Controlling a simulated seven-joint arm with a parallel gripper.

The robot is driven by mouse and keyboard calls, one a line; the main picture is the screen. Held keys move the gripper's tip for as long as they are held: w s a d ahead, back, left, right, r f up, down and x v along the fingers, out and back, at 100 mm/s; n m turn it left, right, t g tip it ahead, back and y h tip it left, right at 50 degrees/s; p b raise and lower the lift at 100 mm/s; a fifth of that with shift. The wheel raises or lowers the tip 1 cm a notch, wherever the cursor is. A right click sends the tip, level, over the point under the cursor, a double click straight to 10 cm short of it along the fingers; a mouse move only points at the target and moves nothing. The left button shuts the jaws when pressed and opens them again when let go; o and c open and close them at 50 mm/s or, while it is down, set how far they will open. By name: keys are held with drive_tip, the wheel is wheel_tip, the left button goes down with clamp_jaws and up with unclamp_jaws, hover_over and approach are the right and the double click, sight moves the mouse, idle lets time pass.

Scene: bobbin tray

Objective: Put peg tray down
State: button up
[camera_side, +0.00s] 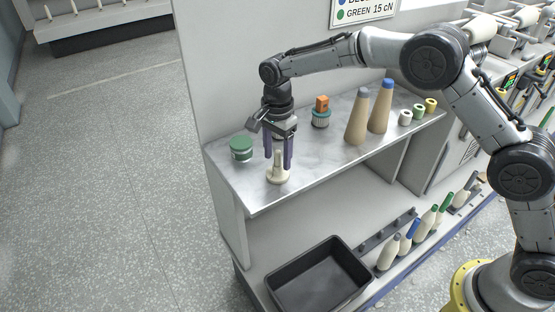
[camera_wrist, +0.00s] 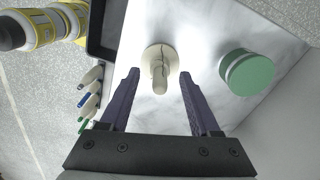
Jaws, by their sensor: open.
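A cream peg on a round base (camera_side: 278,177), the only peg-like piece near my gripper, stands upright on the marbled shelf top (camera_side: 325,150) near its front edge. My gripper (camera_side: 278,161) points down over it, open, with its two purple fingers on either side of the upper peg. In the wrist view the peg (camera_wrist: 158,72) rises between the fingertips (camera_wrist: 160,78), with a gap on both sides. The round base rests flat on the surface.
A green-lidded jar (camera_side: 241,149) stands left of the peg. A teal-ribbed piece with an orange block (camera_side: 321,113), two tan cones (camera_side: 357,120) and small spools (camera_side: 405,117) stand behind and right. Below are a black bin (camera_side: 300,298) and a bobbin rack (camera_side: 372,243).

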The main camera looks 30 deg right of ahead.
wheel_tip(320, 180, up, 10)
drive_tip(key=shift+r, duration=0.2)
drive_tip(key=s+d+r+n+t, duration=0.1)
drive_tip(key=s+d+r+n, duration=0.4)
drive_tip(key=s, duration=0.3)
drive_tip(key=s+d+r+n+t, duration=0.2)
drive_tip(key=s+d+r, duration=0.4)
drive_tip(key=s, duration=0.2)
drive_tip(key=s+d+f+n+t, duration=0.1)
drive_tip(key=s+f+n, duration=0.1)
drive_tip(key=s, duration=0.4)
drive_tip(key=s+d+f+n, duration=0.2)
drive_tip(key=s+n, duration=0.1)
drive_tip(key=s, duration=0.4)
drive_tip(key=s+d+f+n+t, duration=0.1)
drive_tip(key=s+d+f+n, duration=0.1)
drive_tip(key=s, duration=0.4)
drive_tip(key=shift+s+n+t, duration=0.3)
drive_tip(key=shift+n, duration=0.2)
